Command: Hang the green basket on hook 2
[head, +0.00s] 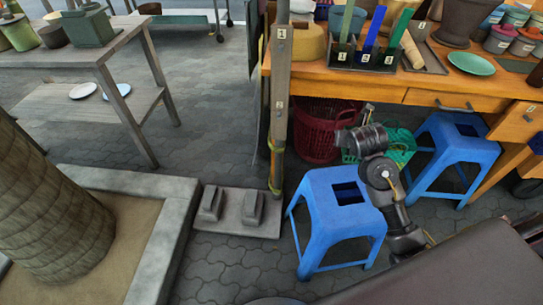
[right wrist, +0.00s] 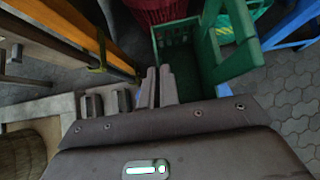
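The green basket (head: 400,146) is low between the two blue stools in the head view, partly hidden by my right arm and the near stool. It fills the upper middle of the right wrist view (right wrist: 209,68). My right gripper (right wrist: 157,86) has its fingers close together at the basket's left near rim and appears shut on it; the contact is partly hidden. The upright post (head: 279,80) carries labels 1 and 2; label 2 (head: 280,104) is the lower one. The hooks themselves are hard to make out. My left gripper is not in view.
The near blue stool (head: 335,220) stands in front of the basket, another blue stool (head: 455,155) to its right. A red basket (head: 315,130) is behind, under the wooden workbench (head: 385,88). The post's base (head: 238,211) stands on paving left of the near stool.

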